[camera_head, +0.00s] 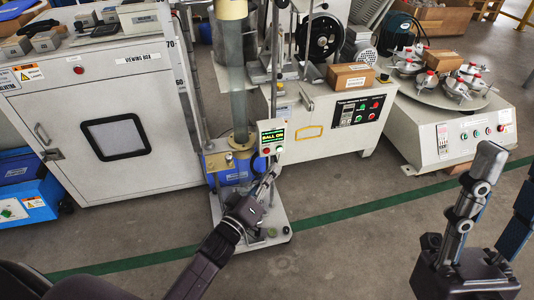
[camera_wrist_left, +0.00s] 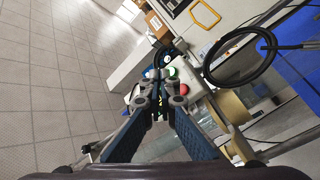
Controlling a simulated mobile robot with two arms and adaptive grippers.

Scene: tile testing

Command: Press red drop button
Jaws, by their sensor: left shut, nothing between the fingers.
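The control box (camera_head: 272,140) has a lit display reading "BALL ON" and stands on a post of the drop-test machine at the centre of the head view. A small red button (camera_head: 266,151) sits at its lower left, beside a green one (camera_head: 279,149). My left gripper (camera_head: 272,170) is shut and empty, its fingertips just below the box; contact with a button cannot be told. In the left wrist view the fingers (camera_wrist_left: 165,82) largely cover the panel, and a green button (camera_wrist_left: 172,71) shows beyond them. My right gripper (camera_head: 508,165) is open and empty at the right.
A white viewing box (camera_head: 100,75) stands left of the machine's clear vertical tube (camera_head: 236,85). A cabinet with its own red and green buttons (camera_head: 358,111) and a round-table machine (camera_head: 445,120) stand to the right.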

